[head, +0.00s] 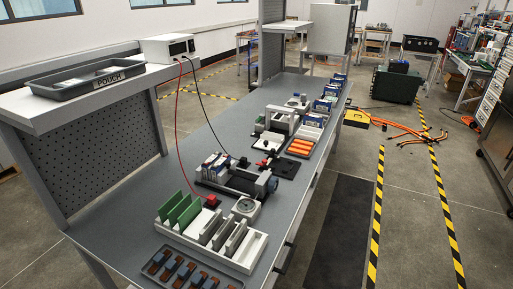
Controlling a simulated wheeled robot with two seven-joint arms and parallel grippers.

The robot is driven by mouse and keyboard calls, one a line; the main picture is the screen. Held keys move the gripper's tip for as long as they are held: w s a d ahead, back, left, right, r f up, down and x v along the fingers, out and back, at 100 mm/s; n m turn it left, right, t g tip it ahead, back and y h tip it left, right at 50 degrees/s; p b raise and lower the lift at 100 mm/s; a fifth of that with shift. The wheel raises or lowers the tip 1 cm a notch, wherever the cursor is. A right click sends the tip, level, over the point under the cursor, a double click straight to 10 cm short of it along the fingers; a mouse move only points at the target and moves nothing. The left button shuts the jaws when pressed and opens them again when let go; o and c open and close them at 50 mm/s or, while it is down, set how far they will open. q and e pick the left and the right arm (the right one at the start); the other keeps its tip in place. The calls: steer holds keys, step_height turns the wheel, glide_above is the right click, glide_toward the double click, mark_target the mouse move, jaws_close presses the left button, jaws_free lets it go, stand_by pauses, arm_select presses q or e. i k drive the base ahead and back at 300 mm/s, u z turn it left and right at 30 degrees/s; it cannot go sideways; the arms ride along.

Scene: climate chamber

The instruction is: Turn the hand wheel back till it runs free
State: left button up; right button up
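A dark, round part that looks like the hand wheel (267,184) sits at the right end of a grey and black clamping device (236,180) on the long grey bench. It is small in the head view, so I cannot tell its turn position or whether anything is clamped. Neither of my grippers is in view.
A white rack with green and white plates (247,250) and a round grey dial-like piece (246,206) stand in front of the device. Red and black cables run from a white box (170,48) on the shelf. An orange tray (300,147) lies behind. The bench's left side (130,212) is clear.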

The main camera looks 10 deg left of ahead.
mark_target(273, 185)
steer(key=k, duration=0.5)
steer(key=z, duration=1.35)
steer(key=i, duration=2.25)
steer(key=u, duration=1.65)
